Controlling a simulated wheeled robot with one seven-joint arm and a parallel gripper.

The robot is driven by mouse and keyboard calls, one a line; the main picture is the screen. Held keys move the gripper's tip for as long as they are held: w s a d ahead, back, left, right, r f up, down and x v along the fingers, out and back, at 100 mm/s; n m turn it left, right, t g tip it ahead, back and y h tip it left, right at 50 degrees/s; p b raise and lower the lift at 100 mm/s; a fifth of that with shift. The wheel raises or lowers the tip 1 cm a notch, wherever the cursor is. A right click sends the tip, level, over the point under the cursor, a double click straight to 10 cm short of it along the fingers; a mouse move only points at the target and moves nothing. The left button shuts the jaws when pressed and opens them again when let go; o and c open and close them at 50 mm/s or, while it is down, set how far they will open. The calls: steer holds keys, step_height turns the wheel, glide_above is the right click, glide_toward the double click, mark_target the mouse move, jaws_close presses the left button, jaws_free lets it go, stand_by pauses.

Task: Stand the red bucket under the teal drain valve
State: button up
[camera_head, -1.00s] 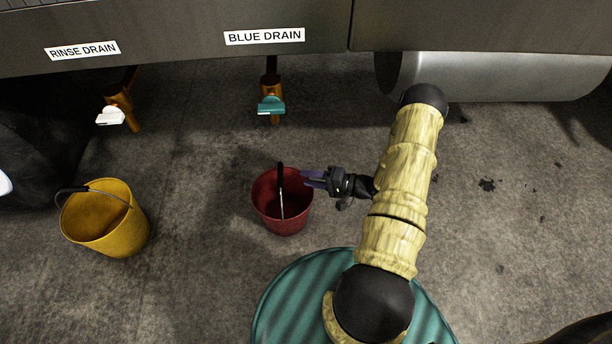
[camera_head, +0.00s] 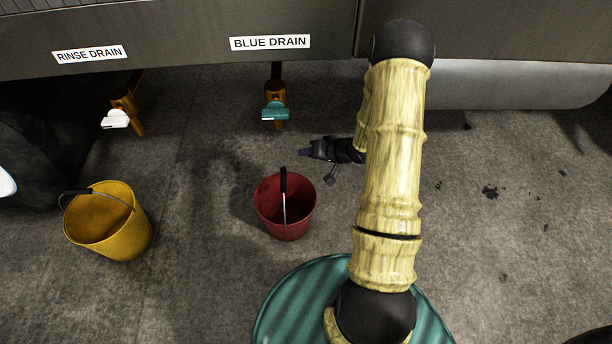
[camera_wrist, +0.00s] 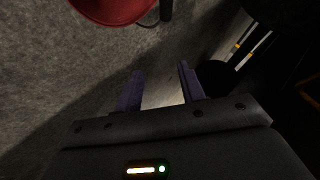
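The red bucket (camera_head: 272,214) stands upright on the floor, with its handle (camera_head: 284,185) raised and its black grip at the top. The teal drain valve (camera_head: 275,111) hangs below the BLUE DRAIN label (camera_head: 270,42), farther back than the bucket. My gripper (camera_head: 304,153) is behind and to the right of the bucket, apart from the handle. In the wrist view my gripper (camera_wrist: 160,88) shows two purple fingers apart with only floor between them. Part of the red bucket (camera_wrist: 110,8) and the black grip (camera_wrist: 166,9) show at the top there.
A yellow bucket (camera_head: 108,225) stands at the left, in front of the white valve (camera_head: 115,119) under the RINSE DRAIN label (camera_head: 90,54). A teal ribbed round surface (camera_head: 290,305) is at the bottom. Grey floor is clear between the buckets.

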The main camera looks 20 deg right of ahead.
steer(key=s+a+r+n+g+h, duration=0.2)
steer(key=s+r+h, duration=0.25)
steer(key=r, duration=0.65)
steer(key=s+a+r+g, duration=0.2)
steer(key=s+a+r, duration=0.1)
steer(key=s, duration=0.4)
steer(key=s+a+r+n+g, duration=0.1)
steer(key=s+a+r, duration=0.3)
steer(key=s, duration=0.4)
steer(key=shift+s+a+r+g+h, duration=0.25)
steer(key=shift+a+r+g+h, duration=0.05)
steer(key=shift+r+g+h, duration=0.1)
